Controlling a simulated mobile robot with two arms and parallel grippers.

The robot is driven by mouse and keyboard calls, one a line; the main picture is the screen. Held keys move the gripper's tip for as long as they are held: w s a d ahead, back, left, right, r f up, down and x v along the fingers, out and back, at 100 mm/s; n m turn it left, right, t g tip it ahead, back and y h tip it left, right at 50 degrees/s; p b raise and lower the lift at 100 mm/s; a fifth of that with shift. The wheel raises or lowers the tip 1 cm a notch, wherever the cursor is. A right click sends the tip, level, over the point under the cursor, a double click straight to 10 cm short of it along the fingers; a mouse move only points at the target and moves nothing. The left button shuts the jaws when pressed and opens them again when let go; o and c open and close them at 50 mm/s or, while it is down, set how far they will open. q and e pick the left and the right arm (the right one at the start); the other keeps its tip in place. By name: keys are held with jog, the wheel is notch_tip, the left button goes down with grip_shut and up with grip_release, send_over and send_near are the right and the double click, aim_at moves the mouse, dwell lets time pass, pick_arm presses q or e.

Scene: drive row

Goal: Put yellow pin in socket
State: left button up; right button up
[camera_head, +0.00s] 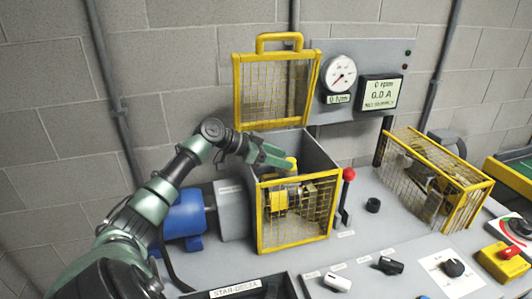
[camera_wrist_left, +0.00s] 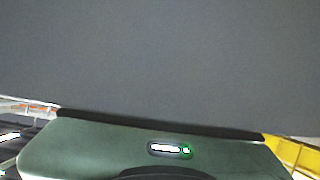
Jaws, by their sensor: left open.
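In the head view, a yellow rounded piece (camera_head: 291,162), which looks like the head of the yellow pin, shows at the tip of my left gripper (camera_head: 278,158). The gripper is open and reaches in from the left over the grey guard box (camera_head: 318,156). I cannot tell whether its fingers touch the yellow piece. The box has a yellow mesh front (camera_head: 293,238) and yellow machine parts (camera_head: 278,199) inside. I cannot make out the socket. The left wrist view shows mostly a plain grey surface (camera_wrist_left: 160,55) and my gripper body. My right gripper is not in view.
The yellow mesh lid (camera_head: 275,90) stands raised behind the box. A red-knobbed lever (camera_head: 348,174) stands close at its right, with a black ring (camera_head: 373,205) beyond. A blue motor (camera_head: 185,217) is at left, and a second mesh cage (camera_head: 432,180) at right.

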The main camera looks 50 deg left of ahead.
pick_arm(q)
jog(key=b+v, duration=0.2)
jog(key=v, duration=0.8)
jog(key=shift+s+r, duration=0.2)
jog(key=shift+s, duration=0.15)
jog(key=shift+a, duration=0.1)
